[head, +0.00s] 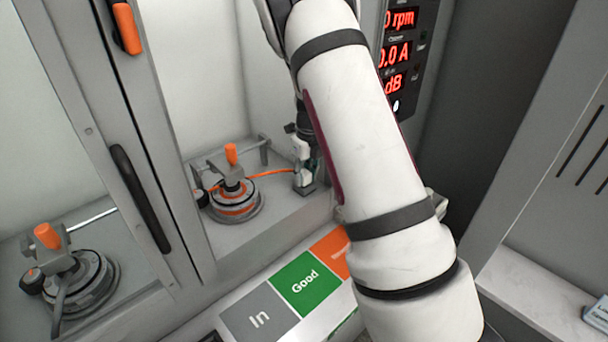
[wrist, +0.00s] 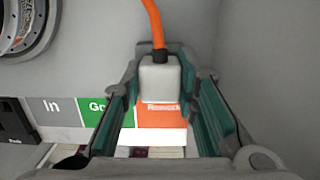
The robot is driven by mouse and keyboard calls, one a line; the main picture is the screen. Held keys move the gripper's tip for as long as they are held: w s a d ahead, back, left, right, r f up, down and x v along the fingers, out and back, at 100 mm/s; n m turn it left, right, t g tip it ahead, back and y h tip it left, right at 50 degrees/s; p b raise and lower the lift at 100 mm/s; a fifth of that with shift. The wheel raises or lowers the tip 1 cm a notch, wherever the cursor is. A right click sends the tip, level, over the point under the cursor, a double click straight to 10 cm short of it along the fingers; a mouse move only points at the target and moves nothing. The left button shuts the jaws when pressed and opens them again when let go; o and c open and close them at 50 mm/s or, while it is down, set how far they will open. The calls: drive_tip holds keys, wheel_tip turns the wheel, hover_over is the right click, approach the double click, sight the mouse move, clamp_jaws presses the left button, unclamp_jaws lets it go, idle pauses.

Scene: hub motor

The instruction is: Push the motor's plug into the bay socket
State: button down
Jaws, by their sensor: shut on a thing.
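The hub motor (head: 235,205) sits in the middle bay, with an orange clamp handle above it. Its orange cable (head: 268,174) runs right to my gripper (head: 305,172). In the wrist view the cable (wrist: 154,22) enters a pale grey plug (wrist: 160,80). The plug is between the teal-padded fingers of my gripper (wrist: 160,72), which is shut on it. In the head view my gripper is low near the bay's right side, and the plug is too small to make out. I cannot identify the bay socket in either view.
In front are labelled zones: grey "In" (head: 258,318), green "Good" (head: 302,285) and orange, partly hidden by my arm. A red-digit display panel (head: 398,55) stands at the back right.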

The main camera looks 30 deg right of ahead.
sight(304, 172)
drive_tip(key=shift+f, duration=0.1)
drive_tip(key=c, duration=0.6)
unclamp_jaws()
drive_tip(key=shift+r+p, duration=1.2)
drive_tip(key=shift+r, duration=3.1)
